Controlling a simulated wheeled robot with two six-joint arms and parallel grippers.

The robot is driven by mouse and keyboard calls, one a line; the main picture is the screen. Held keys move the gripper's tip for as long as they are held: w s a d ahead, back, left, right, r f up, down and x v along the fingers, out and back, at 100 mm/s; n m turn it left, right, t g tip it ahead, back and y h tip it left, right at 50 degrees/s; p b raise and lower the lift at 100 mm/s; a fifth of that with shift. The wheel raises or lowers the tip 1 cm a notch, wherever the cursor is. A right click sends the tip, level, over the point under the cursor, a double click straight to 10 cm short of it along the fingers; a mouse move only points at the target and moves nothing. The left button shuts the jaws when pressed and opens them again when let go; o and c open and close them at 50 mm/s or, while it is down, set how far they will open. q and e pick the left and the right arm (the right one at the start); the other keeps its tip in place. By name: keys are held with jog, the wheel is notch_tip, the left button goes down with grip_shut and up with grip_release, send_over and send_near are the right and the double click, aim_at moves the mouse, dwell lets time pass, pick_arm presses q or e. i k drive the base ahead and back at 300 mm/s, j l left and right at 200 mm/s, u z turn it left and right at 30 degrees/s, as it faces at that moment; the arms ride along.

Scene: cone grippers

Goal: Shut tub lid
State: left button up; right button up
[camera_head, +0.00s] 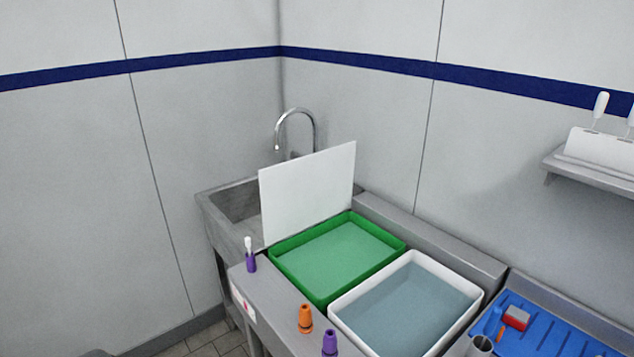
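A green tub (290,275) with a paler green inside sits on the grey counter. A flat white lid (308,194) stands open, nearly upright, along the green tub's left side, between the tub and the sink. A white tub (340,307) with blue-grey contents sits just right of the green one, and its top is uncovered. Neither of my grippers shows in this view.
A sink (222,222) with a curved tap (314,128) lies behind the lid. On the front ledge stand a purple item with a white top (251,262), an orange cone-like item (305,319) and another purple one (329,343). A blue tray (548,332) is at right.

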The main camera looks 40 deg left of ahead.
aim_at(299, 195)
jog(key=i+j+z, duration=0.2)
jog(key=j, duration=0.7)
jog(key=j+z, duration=0.15)
jog(key=j, duration=0.75)
jog(key=j+z, duration=0.2)
jog(key=j, duration=0.75)
jog(key=j+z, duration=0.2)
jog(key=j, duration=0.7)
jog(key=k+j+z, duration=0.15)
jog(key=j, duration=0.75)
